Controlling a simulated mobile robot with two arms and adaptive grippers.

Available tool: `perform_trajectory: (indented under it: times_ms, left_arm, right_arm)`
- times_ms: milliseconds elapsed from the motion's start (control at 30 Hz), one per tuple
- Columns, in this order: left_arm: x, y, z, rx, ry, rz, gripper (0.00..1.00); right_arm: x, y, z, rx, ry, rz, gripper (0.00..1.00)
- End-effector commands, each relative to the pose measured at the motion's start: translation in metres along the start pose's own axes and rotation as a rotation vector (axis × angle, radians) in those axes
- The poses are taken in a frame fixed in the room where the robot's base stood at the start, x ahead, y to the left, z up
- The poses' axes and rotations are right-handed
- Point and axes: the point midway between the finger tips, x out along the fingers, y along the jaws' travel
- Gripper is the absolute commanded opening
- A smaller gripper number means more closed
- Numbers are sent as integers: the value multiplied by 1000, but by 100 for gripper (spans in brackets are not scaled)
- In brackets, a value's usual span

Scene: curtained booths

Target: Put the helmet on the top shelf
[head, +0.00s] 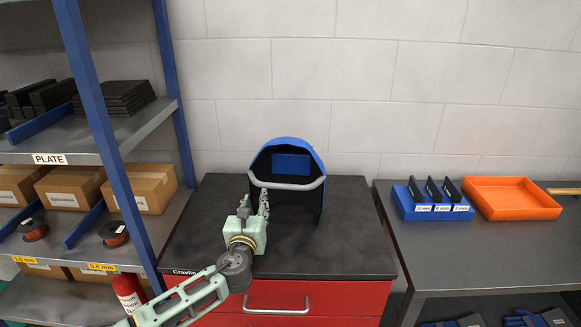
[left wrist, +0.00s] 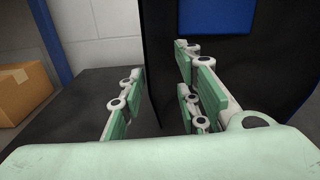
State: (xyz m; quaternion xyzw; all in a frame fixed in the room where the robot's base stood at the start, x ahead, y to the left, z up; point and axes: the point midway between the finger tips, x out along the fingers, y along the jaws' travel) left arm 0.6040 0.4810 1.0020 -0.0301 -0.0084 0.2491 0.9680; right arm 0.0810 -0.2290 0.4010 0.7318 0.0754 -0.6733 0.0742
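The helmet (head: 301,145), a welding mask with a blue shell and dark inside, stands upright on the dark top of a red cabinet (head: 345,245), its open side and grey headband facing me. My left gripper (head: 257,203) is at the helmet's left side. In the left wrist view my left gripper (left wrist: 160,105) has its fingers apart, with the left edge of the helmet's black wall (left wrist: 152,60) showing between them. I cannot tell whether they touch it. A shelf rack stands at the left; part of its uppermost visible shelf (head: 75,12) is cut off by the frame. My right gripper is out of view.
The shelf marked PLATE (head: 75,158) holds black plates; cartons (head: 140,188) sit below. A right-hand table (head: 470,245) holds a blue holder (head: 430,205) and an orange tray (head: 510,198).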

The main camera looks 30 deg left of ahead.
Motion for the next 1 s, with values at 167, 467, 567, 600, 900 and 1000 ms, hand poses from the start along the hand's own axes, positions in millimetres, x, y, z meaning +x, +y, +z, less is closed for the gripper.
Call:
perform_trajectory:
  times_ms: [167,467,567,600,900,1000]
  left_arm:
    - [21,-1,0,0,0,0,30]
    - [25,-1,-1,-1,2,-2,30]
    - [25,-1,-1,-1,2,-2,23]
    - [25,-1,-1,-1,1,-2,20]
    - [25,-1,-1,-1,1,-2,0]
    - [25,-1,-1,-1,1,-1,0]
  right_arm:
    - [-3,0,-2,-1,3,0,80]
    - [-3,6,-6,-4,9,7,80]
    - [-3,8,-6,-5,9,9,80]
    - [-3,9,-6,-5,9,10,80]
    - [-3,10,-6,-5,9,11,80]
    - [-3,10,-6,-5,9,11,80]
